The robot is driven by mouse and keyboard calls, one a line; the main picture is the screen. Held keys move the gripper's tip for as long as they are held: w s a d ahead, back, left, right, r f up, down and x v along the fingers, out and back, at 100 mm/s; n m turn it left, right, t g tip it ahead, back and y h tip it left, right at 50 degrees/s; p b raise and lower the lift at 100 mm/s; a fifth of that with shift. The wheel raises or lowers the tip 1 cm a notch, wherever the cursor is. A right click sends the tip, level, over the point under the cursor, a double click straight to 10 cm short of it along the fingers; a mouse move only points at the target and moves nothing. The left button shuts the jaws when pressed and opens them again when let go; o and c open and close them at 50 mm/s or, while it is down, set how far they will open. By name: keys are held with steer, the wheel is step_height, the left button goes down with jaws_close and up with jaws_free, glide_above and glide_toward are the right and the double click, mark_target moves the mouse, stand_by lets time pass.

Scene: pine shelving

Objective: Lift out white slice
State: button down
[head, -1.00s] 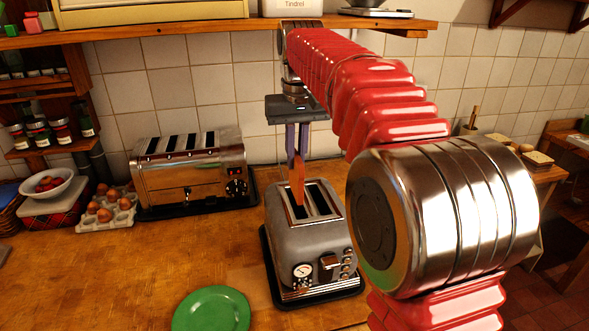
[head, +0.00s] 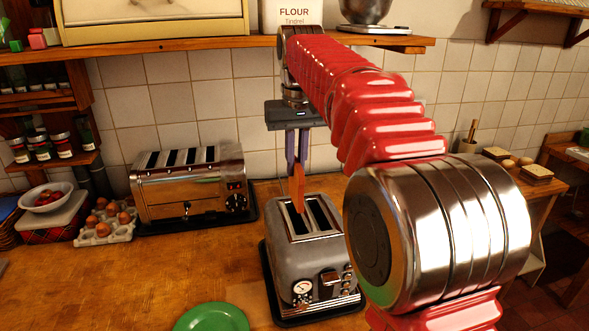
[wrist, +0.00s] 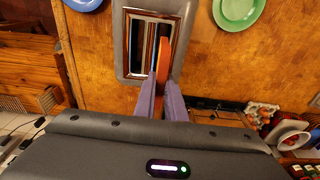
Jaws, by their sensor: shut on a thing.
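The grey two-slot toaster (head: 272,251) stands on a dark tray on the wooden counter, and its top shows in the wrist view (wrist: 126,68). My gripper (head: 297,163) hangs point-down above its left slot, with purple fingers shut on a narrow orange-brown piece (head: 298,190). It looks like the slice seen edge-on; no white face shows. Its lower end is at the slot's mouth, and I cannot tell whether it is clear of it. In the wrist view the piece (wrist: 163,60) stands between my fingertips (wrist: 161,90).
A chrome four-slot toaster (head: 190,190) stands behind to the left, beside an egg tray (head: 104,226). A green plate (head: 211,319) lies in front; a blue plate (wrist: 82,4) shows in the wrist view. A shelf (head: 190,44) runs above. The counter's left middle is clear.

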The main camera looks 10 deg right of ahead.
steer(key=shift+r, duration=1.6)
